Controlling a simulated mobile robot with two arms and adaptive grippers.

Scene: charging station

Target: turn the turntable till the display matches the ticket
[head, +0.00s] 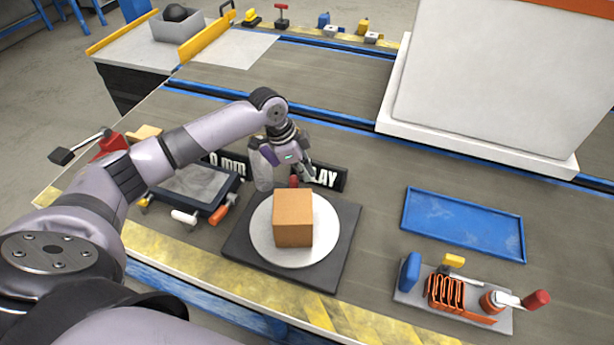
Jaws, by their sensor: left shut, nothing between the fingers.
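The turntable is a pale round disc (265,240) on a dark square base (345,245). My left gripper (298,182) is shut and empty at the far edge of the turntable, just behind the box. A small red part shows by its fingertips; I cannot tell whether they touch it. No ticket can be made out. My right gripper is out of view.
A dark tray (205,205) and hand tools lie left of the turntable. A blue tray (463,224) and a tool holder (455,297) are at the right. A large white block (490,90) stands at the back right. The bench between turntable and blue tray is clear.

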